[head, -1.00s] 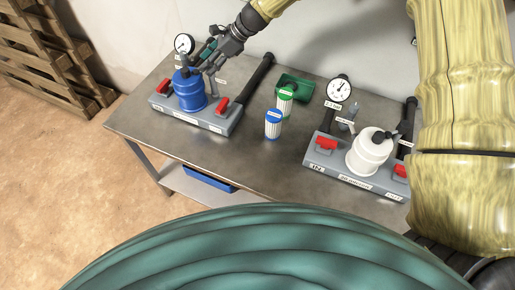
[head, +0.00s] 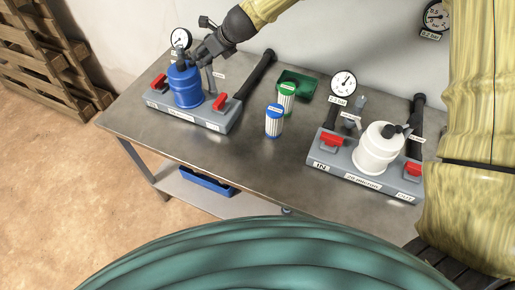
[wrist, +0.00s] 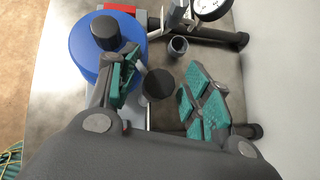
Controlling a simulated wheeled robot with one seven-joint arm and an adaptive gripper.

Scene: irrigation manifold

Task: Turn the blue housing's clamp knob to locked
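The blue housing (head: 186,88) stands upright in the left grey manifold on the bench. Its top fills the upper left of the wrist view (wrist: 88,55), with a dark round hub (wrist: 105,32) on it. My gripper (head: 204,55) is at the back right of the housing's top. In the wrist view my gripper (wrist: 160,88) has its teal-padded fingers spread apart. A dark round-ended piece (wrist: 158,85) shows between them, not gripped; I cannot tell whether it is part of the clamp knob. The left finger overlaps the housing's edge; contact is unclear. The knob's position cannot be read.
A gauge (head: 181,39) and red valve handles (head: 219,102) flank the blue housing. A white housing (head: 379,148) stands on the right manifold. Blue (head: 274,122) and green (head: 286,95) cartridges and a green tray (head: 299,84) stand mid-bench. The front middle of the bench (head: 250,165) is clear.

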